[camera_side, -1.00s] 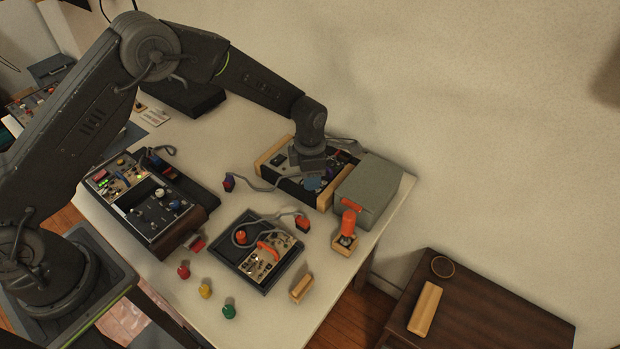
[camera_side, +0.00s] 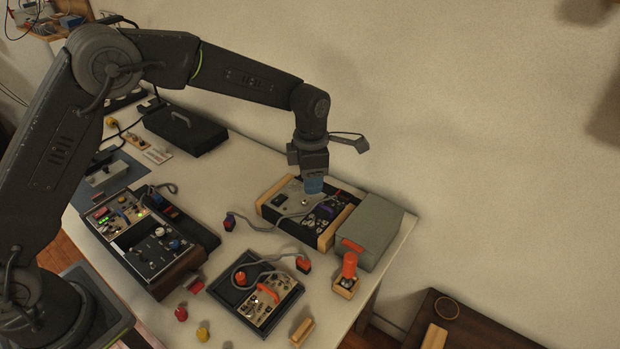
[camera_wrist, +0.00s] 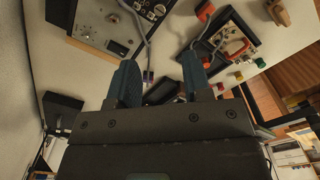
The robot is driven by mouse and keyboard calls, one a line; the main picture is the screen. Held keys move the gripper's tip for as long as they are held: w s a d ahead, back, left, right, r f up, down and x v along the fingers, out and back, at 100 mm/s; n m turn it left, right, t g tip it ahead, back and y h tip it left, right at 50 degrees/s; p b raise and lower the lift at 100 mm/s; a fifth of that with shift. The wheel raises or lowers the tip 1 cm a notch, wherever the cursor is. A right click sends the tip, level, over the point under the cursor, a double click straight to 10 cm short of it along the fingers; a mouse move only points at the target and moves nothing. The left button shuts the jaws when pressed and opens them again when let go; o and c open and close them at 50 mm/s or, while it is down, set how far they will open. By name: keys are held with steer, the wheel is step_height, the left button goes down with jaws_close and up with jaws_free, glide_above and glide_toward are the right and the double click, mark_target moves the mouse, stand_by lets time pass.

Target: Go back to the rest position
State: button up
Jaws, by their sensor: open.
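My gripper (camera_side: 313,186) points down above the wood-sided synth case (camera_side: 312,218) at the back right of the table. In the wrist view its two blue fingers (camera_wrist: 160,66) are spread apart, with nothing between them. The synth case, with knobs and a grey panel, also shows at the upper left there. A grey box (camera_side: 368,232) stands against its right side. I cannot tell the exact gap below the fingertips.
A large console (camera_side: 152,245) lies at the left of the table and a small cabled case (camera_side: 256,299) at the front. An orange-topped lever (camera_side: 349,266) stands on a wooden block. A black case (camera_side: 184,131) lies at the back. Open air surrounds the gripper.

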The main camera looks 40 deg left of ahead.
steer(key=s+a+r+m+t, duration=0.1)
steer(key=s+a+r+m, duration=0.2)
steer(key=s+r+m, duration=0.4)
steer(key=s+a+r+m+t, duration=0.25)
steer(key=s+r+m, duration=0.2)
steer(key=r, duration=0.35)
steer(key=s+a+r+m+t, duration=0.1)
steer(key=s+a+m, duration=0.1)
steer(key=s+m, duration=0.6)
steer(key=s+a+m+t, duration=0.1)
steer(key=s+a+m, duration=0.2)
steer(key=s+m, duration=0.4)
steer(key=s, duration=0.3)
steer(key=shift+r+m, duration=0.35)
steer(key=shift+d, duration=0.1)
